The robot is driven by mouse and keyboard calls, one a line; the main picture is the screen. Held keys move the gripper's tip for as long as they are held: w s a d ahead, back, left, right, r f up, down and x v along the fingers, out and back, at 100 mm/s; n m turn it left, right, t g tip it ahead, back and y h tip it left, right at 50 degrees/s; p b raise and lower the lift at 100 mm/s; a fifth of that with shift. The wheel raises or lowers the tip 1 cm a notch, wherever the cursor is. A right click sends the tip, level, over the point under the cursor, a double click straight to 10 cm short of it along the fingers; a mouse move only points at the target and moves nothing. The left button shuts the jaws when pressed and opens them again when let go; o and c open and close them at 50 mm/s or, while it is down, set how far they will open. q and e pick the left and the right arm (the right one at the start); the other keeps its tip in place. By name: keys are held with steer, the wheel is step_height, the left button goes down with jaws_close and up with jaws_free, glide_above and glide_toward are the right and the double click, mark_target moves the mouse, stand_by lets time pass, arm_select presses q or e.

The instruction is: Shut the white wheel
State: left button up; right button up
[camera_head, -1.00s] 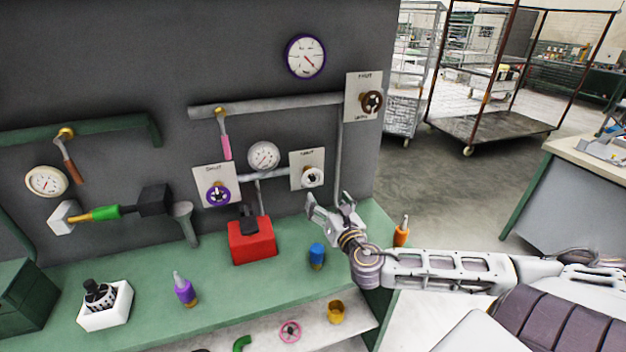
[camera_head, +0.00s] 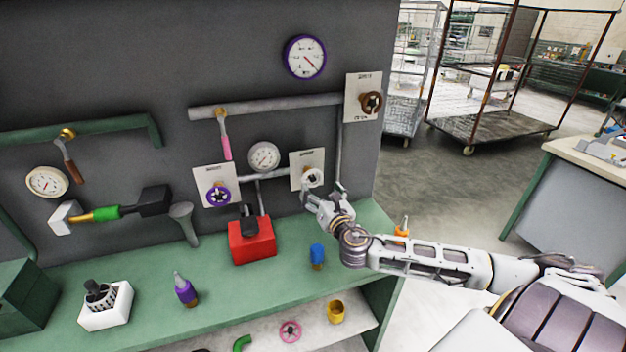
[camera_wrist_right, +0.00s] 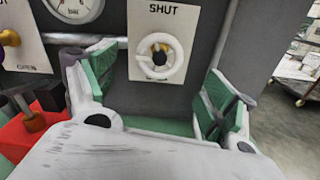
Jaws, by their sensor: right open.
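The white wheel (camera_head: 312,178) is mounted on a pale plate (camera_head: 299,163) on the dark wall panel. In the right wrist view the white wheel (camera_wrist_right: 159,58) shows as a ring with a dark hub and a brass-coloured piece at its top, below the word SHUT. My right gripper (camera_head: 322,189) is just in front of and below the wheel. In the right wrist view its green-padded fingers (camera_wrist_right: 160,95) are spread wide to either side, apart from the wheel, with nothing between them. My left gripper does not show.
A purple wheel (camera_head: 218,195) and a brown wheel (camera_head: 371,102) sit on plates nearby. A white gauge (camera_head: 264,156) is left of the white wheel. On the green bench stand a red box (camera_head: 252,242) and a blue bottle (camera_head: 317,256).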

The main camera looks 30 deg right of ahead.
mark_target(313, 180)
steer(key=shift+p+x, duration=0.4)
steer(key=shift+x, duration=3.3)
steer(key=shift+c, duration=0.2)
steer(key=c, duration=1)
